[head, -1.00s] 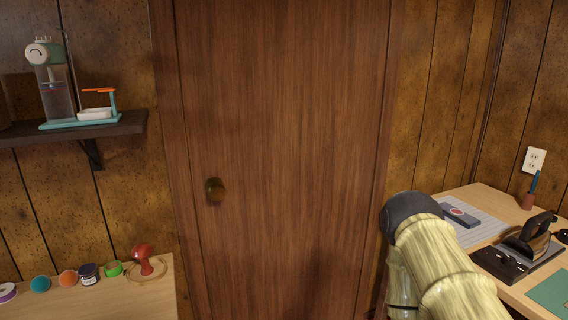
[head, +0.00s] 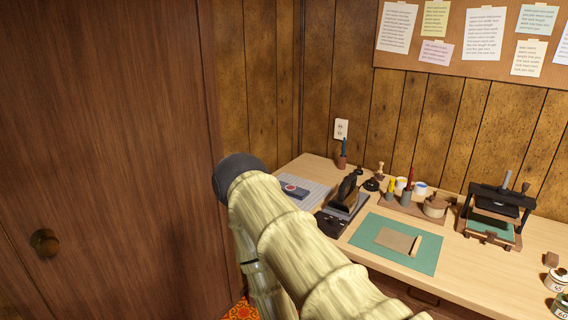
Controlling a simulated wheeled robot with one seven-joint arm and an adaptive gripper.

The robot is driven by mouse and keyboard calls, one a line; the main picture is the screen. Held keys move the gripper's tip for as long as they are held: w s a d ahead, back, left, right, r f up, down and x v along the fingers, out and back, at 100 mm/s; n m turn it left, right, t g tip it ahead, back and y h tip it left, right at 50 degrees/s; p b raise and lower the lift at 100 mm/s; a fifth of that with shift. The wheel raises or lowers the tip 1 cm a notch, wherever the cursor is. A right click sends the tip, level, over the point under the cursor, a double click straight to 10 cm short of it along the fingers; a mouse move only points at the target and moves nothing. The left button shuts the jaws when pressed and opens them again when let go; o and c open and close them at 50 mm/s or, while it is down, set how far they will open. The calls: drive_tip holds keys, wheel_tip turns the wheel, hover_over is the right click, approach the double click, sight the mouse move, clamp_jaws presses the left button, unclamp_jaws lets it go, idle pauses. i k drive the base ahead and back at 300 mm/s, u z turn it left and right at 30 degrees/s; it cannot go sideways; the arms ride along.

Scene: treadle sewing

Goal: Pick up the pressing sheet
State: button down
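No sheet is labelled, so I cannot tell for sure which is the pressing sheet. A flat brown sheet (head: 394,240) lies on a green mat (head: 375,258) on the wooden desk, with a small light strip beside it. A pale striped sheet (head: 313,196) lies farther left on the desk, under a dark blue box with a red round mark (head: 295,191). My arm crosses the lower middle of the view, in front of the desk's left part. My gripper is not in view.
A black stand with an upright dark device (head: 346,193) sits left of the mat. A black press (head: 496,212) and small jars (head: 557,279) stand right. A brown door (head: 110,130) is at left.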

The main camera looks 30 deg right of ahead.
sight(407, 245)
drive_tip(key=z, duration=1.9)
drive_tip(key=k, duration=0.5)
drive_tip(key=z, duration=1.15)
drive_tip(key=i, duration=1.15)
drive_tip(key=u, duration=1.95)
